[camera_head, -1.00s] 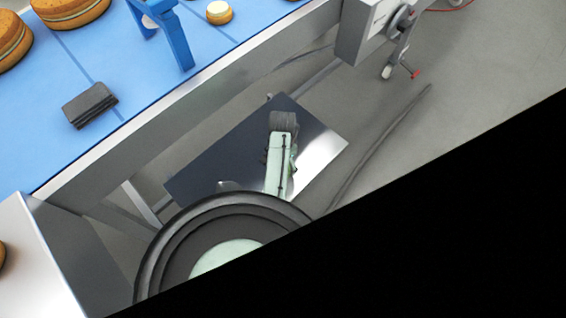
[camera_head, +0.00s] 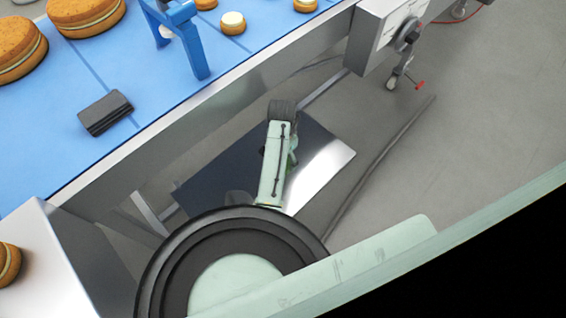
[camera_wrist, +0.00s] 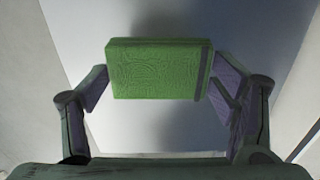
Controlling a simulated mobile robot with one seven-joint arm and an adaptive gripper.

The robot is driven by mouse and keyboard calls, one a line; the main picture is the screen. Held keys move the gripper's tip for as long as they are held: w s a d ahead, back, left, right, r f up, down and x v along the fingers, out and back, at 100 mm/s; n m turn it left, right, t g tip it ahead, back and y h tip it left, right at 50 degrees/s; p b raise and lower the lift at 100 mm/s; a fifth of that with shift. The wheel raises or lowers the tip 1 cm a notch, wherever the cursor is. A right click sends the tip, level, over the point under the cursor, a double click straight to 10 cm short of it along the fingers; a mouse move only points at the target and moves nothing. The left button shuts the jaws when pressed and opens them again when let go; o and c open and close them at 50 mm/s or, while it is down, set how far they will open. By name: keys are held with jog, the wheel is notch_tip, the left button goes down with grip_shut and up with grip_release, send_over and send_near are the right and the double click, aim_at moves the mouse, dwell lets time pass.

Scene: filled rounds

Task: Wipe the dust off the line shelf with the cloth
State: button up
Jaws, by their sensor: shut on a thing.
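A green flat-sided block (camera_wrist: 160,70) with an embossed pattern and a dark strip near its right end sits between the fingers of my gripper (camera_wrist: 162,92) in the wrist view. It seems to be the cloth, though it looks stiff. My gripper is shut on it. Behind it is a smooth pale grey surface with a dark shadow. In the head view, a shiny metal plate (camera_head: 325,168), apparently the line shelf, lies low beside the conveyor, partly covered by my arm. The green block cannot be made out there. I cannot make out dust on the plate.
A blue conveyor (camera_head: 40,150) with a metal side rail runs along the upper left. It carries filled rounds (camera_head: 85,15), a dark ribbed block (camera_head: 105,112) and a blue frame (camera_head: 190,40). A control box (camera_head: 385,35) hangs at the rail. Grey floor is open at the right.

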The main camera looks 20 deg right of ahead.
jog(key=shift+r, duration=1.35)
